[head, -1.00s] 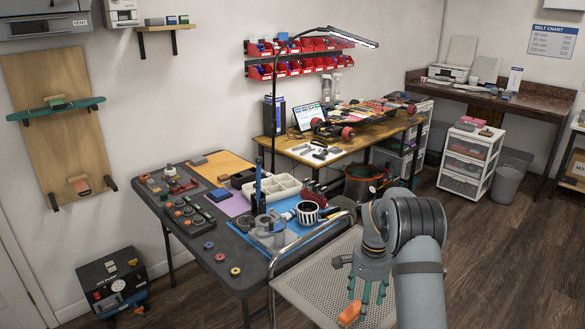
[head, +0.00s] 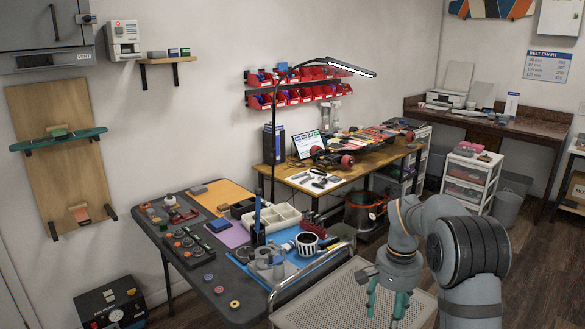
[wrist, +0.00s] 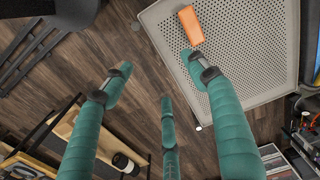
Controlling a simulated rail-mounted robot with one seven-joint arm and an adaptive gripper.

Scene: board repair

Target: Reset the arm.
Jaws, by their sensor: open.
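My gripper (head: 384,306) hangs from my bent arm over the right part of the perforated grey cart top (head: 318,296) in the head view. Its green fingers point down. In the wrist view my gripper (wrist: 162,84) has its fingers spread wide, with nothing between them and the wood floor behind. An orange block (wrist: 190,25) lies on the perforated top, beyond the fingertips and apart from them. The block does not show in the head view now.
A dark workbench (head: 205,270) with tools and small parts stands left of the cart. A wooden bench (head: 283,172) with a skateboard stands behind. A white drawer unit (head: 470,180) and a grey bin (head: 507,207) stand to the right. Some floor there is clear.

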